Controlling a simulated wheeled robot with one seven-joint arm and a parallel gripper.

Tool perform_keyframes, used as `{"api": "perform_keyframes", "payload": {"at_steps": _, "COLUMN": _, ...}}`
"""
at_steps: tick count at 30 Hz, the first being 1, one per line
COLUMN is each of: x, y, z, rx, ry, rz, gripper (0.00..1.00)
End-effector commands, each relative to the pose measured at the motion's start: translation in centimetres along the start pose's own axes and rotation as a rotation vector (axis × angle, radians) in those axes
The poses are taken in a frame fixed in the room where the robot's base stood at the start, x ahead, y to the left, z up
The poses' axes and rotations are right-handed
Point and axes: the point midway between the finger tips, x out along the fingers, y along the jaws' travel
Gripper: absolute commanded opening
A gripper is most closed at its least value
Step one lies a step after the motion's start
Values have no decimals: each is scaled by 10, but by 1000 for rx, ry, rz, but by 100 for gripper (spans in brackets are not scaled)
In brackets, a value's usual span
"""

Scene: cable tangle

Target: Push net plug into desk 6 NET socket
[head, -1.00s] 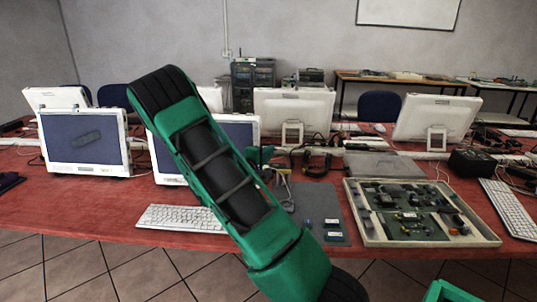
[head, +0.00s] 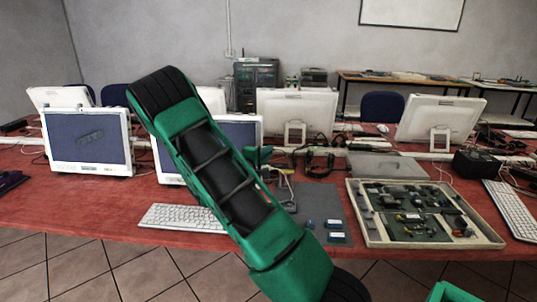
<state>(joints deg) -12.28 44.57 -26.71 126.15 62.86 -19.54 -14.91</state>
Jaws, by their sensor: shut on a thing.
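My green and black arm crosses the middle of the head view and hides much of the desk behind it. Only a small green and dark part of my gripper (head: 262,158) shows past the arm's right edge, low over the red desk (head: 90,210). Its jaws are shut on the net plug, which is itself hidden. A pale cable (head: 289,187) runs just right of the arm. I cannot make out the desk 6 NET socket.
A grey mat (head: 325,203) with small blue parts lies right of the arm, beside a tray of circuit boards (head: 360,220). Monitors (head: 87,140) and a keyboard (head: 185,217) stand left. A black box (head: 477,162) and another keyboard (head: 512,208) are at right.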

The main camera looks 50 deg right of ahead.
Motion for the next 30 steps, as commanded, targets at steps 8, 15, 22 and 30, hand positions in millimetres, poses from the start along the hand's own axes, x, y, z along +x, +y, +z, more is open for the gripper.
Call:
{"api": "perform_keyframes", "payload": {"at_steps": 8, "x": -2, "y": 0, "z": -5, "rx": 0, "ry": 1, "rz": 0, "gripper": 0}}
{"api": "perform_keyframes", "payload": {"at_steps": 15, "x": -3, "y": 0, "z": -7, "rx": 0, "ry": 3, "rz": 0, "gripper": 25}}
{"api": "perform_keyframes", "payload": {"at_steps": 22, "x": -3, "y": 0, "z": -6, "rx": 0, "ry": 2, "rz": 0, "gripper": 35}}
{"api": "perform_keyframes", "payload": {"at_steps": 30, "x": -15, "y": 0, "z": -8, "rx": 0, "ry": 4, "rz": 0, "gripper": 35}}
